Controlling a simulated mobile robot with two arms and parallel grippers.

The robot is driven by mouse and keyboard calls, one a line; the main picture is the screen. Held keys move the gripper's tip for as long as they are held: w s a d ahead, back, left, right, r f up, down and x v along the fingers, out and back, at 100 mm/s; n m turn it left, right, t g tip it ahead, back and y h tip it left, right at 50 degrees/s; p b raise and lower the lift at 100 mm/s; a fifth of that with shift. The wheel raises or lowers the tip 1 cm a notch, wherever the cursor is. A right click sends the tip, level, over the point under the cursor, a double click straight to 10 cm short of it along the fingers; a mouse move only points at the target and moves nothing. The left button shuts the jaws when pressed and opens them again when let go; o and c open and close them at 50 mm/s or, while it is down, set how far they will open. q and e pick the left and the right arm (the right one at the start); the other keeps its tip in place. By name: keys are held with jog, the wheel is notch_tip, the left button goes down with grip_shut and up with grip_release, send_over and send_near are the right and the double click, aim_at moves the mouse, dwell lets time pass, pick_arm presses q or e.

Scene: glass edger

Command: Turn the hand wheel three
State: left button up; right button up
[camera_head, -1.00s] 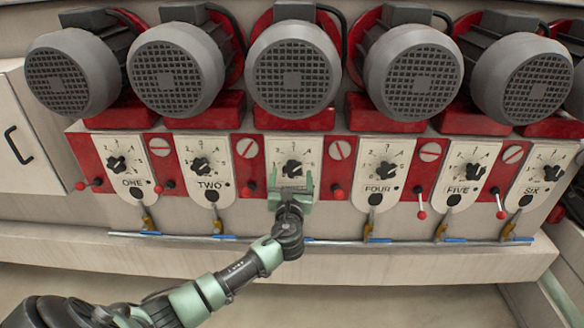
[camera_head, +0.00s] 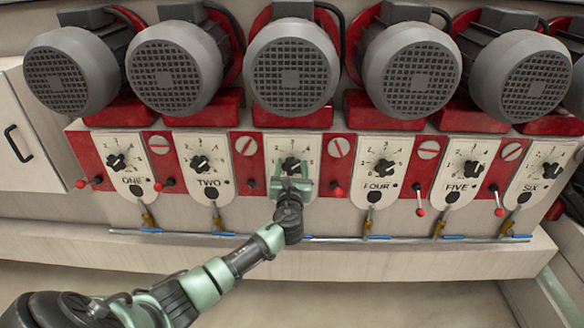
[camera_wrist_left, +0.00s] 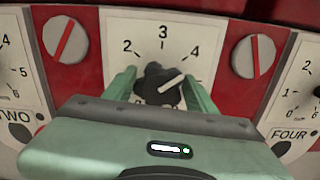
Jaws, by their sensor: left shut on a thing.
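Hand wheel three is a black lobed knob (camera_head: 291,165) on the white numbered plate between plates TWO and FOUR. In the left wrist view the knob (camera_wrist_left: 158,86) has a white pointer line slanting to the upper right, below the 4. My left gripper (camera_head: 291,183) is at the plate, with a green finger on each side of the knob. In the left wrist view my left gripper (camera_wrist_left: 161,90) is shut on the knob. The gripper body hides the lower part of the dial and its label. My right gripper is not in view.
Similar knobs sit on plate TWO (camera_head: 200,164) and plate FOUR (camera_head: 384,167). Small red-knobbed levers, such as the one at right of wheel three (camera_head: 337,189), stand between the plates. Large grey motors (camera_head: 293,70) overhang the panel. A pipe with blue handles (camera_head: 368,238) runs below.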

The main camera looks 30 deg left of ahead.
pick_arm(q)
jog(key=n+b, duration=0.2)
jog(key=n, duration=0.1)
jog(key=shift+f+n, duration=0.15)
jog(key=shift+n, duration=0.25)
jog(key=n+b, duration=0.3)
jog(key=n, duration=0.3)
jog(key=shift+s+a+f+b, duration=0.1)
jog(key=shift+a+b, duration=0.05)
jog(key=shift+b, duration=0.2)
jog(key=n+b, duration=0.3)
jog(key=n, duration=0.2)
jog(key=shift+f+n, duration=0.15)
jog(key=shift+n, duration=0.25)
jog(key=shift+a+n+b, duration=0.1)
jog(key=shift+n+b, duration=0.8)
jog(key=shift+n, duration=1.1)
jog(key=o, duration=1.4)
jog(key=shift+c, duration=0.2)
